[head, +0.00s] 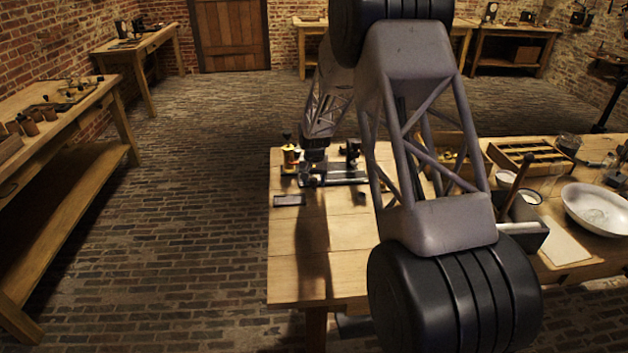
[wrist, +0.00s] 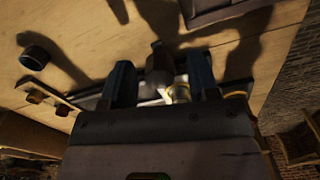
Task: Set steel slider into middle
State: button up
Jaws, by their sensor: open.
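A dark instrument with a flat base (head: 345,171) stands on the table, and my gripper (head: 313,160) is low over its left part. In the wrist view my gripper (wrist: 161,68) is open, one dark finger on each side. A grey block-like part (wrist: 159,72), perhaps the steel slider, shows between the fingers; I cannot tell whether they touch it. Beside it is a bright, brass-edged round part (wrist: 179,92). A long pale rail or bar (wrist: 236,86) runs behind the fingers. The slider's position along its track is unclear, as my arm and gripper hide much.
A brass piece (head: 290,157) stands left of my gripper. A small dark-framed plate (head: 289,200) lies nearer the front. Right of my arm are a compartmented wooden box (head: 528,157), a white bowl (head: 597,208) and a pale sheet (head: 564,241). The table's (head: 290,270) front left is clear.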

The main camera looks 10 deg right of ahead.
grip_shut()
jog(key=shift+d, duration=4)
grip_release()
notch_tip(320, 180, up, 8)
